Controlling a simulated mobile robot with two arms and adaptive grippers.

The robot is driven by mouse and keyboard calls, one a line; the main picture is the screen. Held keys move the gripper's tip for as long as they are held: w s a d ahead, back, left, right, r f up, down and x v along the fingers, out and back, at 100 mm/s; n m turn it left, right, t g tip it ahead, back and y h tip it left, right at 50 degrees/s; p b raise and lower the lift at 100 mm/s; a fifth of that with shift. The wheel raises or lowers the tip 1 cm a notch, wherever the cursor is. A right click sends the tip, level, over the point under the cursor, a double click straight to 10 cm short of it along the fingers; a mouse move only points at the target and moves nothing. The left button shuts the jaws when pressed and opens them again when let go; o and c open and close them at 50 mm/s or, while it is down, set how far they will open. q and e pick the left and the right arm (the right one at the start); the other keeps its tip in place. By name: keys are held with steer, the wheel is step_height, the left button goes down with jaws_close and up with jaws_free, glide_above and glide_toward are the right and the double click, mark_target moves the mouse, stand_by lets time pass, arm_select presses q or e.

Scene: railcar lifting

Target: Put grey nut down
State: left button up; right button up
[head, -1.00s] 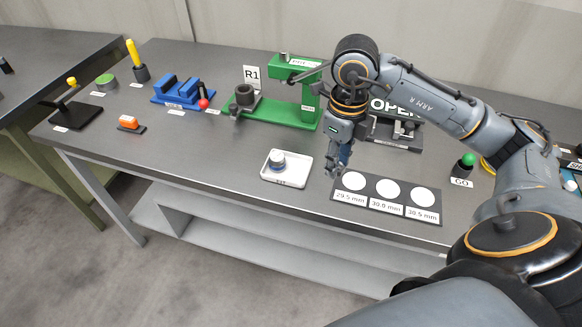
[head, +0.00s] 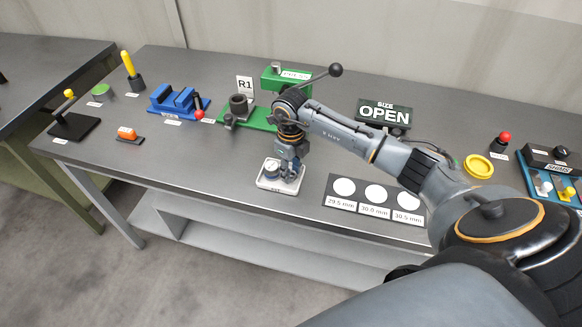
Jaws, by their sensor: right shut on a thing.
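My right gripper (head: 289,179) points down at the right part of a small white tray (head: 268,185). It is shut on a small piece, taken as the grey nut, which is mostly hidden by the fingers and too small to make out. I cannot tell whether that piece touches the tray. A small round grey piece with a bluish base (head: 271,168) stands on the left part of the same tray, just left of the fingers. My left gripper is not in view.
A dark mat with white circles (head: 375,194) lies right of the tray. Behind the gripper stands a green press (head: 262,118), with a blue vise (head: 178,102) to its left. An OPEN sign (head: 384,115) and red button (head: 505,137) stand at right.

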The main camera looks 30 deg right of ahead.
steer(key=shift+f, duration=0.25)
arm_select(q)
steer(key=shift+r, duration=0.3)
arm_select(e)
steer(key=shift+f, duration=0.1)
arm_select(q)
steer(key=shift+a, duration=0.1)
arm_select(e)
steer(key=shift+f, duration=0.15)
steer(key=o, duration=0.7)
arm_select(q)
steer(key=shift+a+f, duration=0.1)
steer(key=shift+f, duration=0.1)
arm_select(e)
steer(key=shift+o, duration=0.2)
